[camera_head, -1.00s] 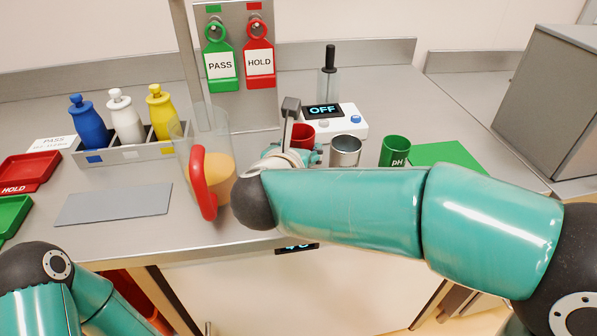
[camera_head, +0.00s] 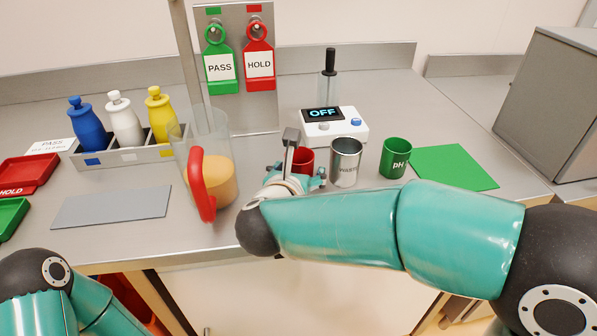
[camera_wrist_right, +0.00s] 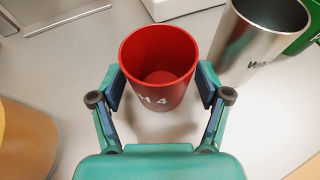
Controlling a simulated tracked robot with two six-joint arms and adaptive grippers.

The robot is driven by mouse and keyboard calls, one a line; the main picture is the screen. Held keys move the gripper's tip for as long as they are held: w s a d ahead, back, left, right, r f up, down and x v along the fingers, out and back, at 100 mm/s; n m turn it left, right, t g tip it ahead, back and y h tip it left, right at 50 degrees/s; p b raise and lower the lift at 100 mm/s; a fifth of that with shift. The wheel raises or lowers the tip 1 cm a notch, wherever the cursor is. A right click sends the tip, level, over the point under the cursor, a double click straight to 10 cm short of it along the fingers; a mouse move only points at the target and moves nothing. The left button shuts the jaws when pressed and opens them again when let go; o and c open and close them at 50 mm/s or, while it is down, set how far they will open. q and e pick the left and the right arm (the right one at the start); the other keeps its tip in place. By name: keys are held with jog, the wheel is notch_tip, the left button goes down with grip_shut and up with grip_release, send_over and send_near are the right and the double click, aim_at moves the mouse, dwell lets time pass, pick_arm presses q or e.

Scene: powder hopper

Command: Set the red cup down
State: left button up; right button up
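The red cup (camera_head: 304,162) is upright in front of the white device, partly hidden by my right gripper (camera_head: 305,178). In the right wrist view the red cup (camera_wrist_right: 158,70) is empty inside, with white marking on its near side. The fingers of my right gripper (camera_wrist_right: 160,88) stand on either side of it, pads against its wall. Its base looks at or close to the counter; I cannot tell if it touches. My left arm shows at the lower left, its gripper out of view.
A steel waste cup (camera_head: 345,163) stands close to the right of the red cup, then a green pH cup (camera_head: 395,158) and a green mat (camera_head: 440,168). A clear jug with red handle (camera_head: 201,186) stands to the left. The white device (camera_head: 335,127) reads OFF.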

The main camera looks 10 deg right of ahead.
dwell(0.3)
jog(key=shift+r, duration=0.2)
jog(key=v, duration=1.2)
jog(key=shift+f, duration=0.1)
